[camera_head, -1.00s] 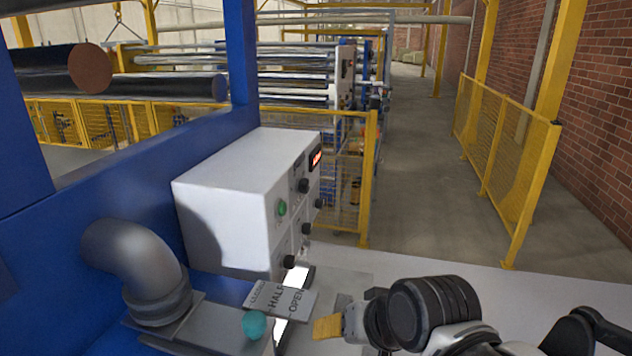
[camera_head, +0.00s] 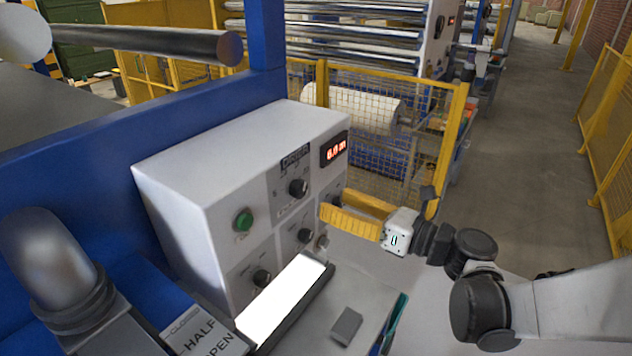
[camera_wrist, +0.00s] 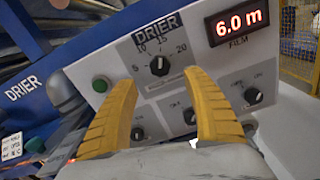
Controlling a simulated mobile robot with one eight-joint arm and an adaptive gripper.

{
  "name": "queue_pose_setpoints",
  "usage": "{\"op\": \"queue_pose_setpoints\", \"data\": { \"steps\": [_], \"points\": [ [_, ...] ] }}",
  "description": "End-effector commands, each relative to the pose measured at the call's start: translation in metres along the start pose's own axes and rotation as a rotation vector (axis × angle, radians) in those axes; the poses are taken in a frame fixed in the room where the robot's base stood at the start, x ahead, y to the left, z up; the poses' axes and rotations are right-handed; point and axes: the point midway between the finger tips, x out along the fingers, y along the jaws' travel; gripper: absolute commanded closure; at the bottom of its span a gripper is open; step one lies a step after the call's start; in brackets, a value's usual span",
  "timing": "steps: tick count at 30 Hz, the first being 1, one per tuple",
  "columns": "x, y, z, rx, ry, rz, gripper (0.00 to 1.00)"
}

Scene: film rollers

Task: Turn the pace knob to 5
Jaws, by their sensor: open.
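A white control box (camera_head: 225,150) carries several black knobs. A knob under the DRIER label (camera_head: 297,187) has a scale with 10, 15 and 20 legible; it also shows in the wrist view (camera_wrist: 160,66). I cannot read PACE on any knob, nor tell where the pointers stand. Other knobs sit at lower left (camera_wrist: 137,133), lower middle (camera_wrist: 189,115) and right (camera_wrist: 252,95). My gripper (camera_head: 325,207) has yellow fingers, open and empty, in front of the box's right part. In the wrist view the DRIER knob appears between the fingertips (camera_wrist: 160,80), apparently beyond them.
A red display (camera_head: 335,149) reads 6.0 m. A green button (camera_head: 242,219) is left of the knobs. A bright white strip (camera_head: 283,300) and a lever plate marked HALF and OPEN (camera_head: 205,338) lie below. A yellow mesh fence (camera_head: 440,140) stands behind.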

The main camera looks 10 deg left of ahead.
Motion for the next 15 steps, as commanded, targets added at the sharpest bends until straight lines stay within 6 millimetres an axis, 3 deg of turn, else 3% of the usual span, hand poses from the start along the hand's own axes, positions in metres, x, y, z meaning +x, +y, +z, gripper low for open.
{"op": "queue_pose_setpoints", "data": {
  "steps": [9, 15],
  "points": [
    [0.064, 0.001, -0.001, -0.003, 0.002, 0.003, 0.41],
    [0.085, 0.000, 0.000, -0.004, 0.002, -0.001, 0.41]
  ]
}}
